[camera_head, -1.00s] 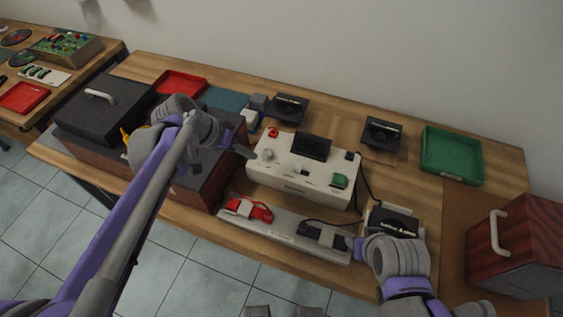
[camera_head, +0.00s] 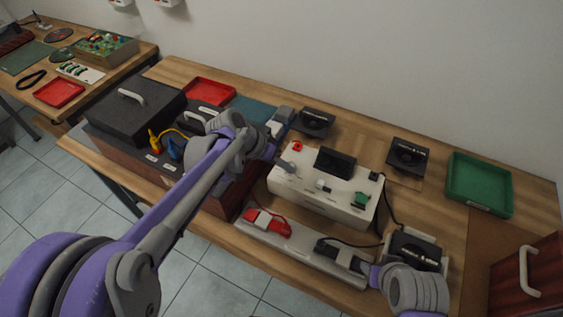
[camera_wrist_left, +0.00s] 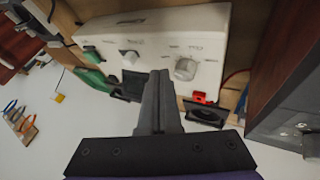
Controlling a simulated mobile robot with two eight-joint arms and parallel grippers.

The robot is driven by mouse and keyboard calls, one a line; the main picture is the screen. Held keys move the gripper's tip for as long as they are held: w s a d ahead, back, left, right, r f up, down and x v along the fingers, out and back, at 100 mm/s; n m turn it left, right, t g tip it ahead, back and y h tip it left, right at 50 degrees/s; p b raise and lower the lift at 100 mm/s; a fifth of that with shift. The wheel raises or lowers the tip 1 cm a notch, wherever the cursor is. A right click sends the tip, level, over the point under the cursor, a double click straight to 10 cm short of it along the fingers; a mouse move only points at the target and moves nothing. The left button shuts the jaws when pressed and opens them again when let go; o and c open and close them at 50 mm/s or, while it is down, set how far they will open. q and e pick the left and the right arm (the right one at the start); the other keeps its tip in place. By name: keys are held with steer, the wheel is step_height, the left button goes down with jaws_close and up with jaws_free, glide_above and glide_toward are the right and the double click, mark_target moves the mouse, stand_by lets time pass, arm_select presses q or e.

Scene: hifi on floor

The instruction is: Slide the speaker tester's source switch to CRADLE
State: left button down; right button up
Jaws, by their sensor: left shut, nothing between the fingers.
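The speaker tester (camera_head: 300,194) is a white box on the wooden table. Its top carries a grey round knob, a raised black panel (camera_head: 336,163), a green part (camera_head: 361,199) and a small pale control (camera_head: 322,186), possibly the source switch. In the left wrist view this control (camera_wrist_left: 129,57) sits between the green part and the grey knob (camera_wrist_left: 185,68). Labels are too small to read. My left gripper (camera_head: 284,164) is shut and empty, over the tester's left end near the knob; its fingers (camera_wrist_left: 160,76) show in the wrist view. My right gripper (camera_head: 372,274) is low at the right; its fingers are unclear.
A pale strip (camera_head: 300,258) with red and black clips lies in front of the tester. Black speakers (camera_head: 407,157) stand behind and to the right. A green tray (camera_head: 479,185) is at the right. A dark case (camera_head: 137,110) stands at the left. Cables run by the tester.

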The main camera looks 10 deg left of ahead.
mark_target(307, 185)
arm_select(q)
steer(key=x, duration=0.4)
arm_select(e)
steer(key=shift+f, duration=0.15)
arm_select(q)
steer(key=d, duration=0.3)
steer(key=shift+s+d+f, duration=0.1)
steer(key=shift+s+f, duration=0.1)
steer(key=shift+s, duration=0.15)
arm_select(e)
steer(key=shift+r, duration=0.2)
arm_select(q)
steer(key=shift+s+d, duration=0.15)
steer(key=shift+d, duration=0.3)
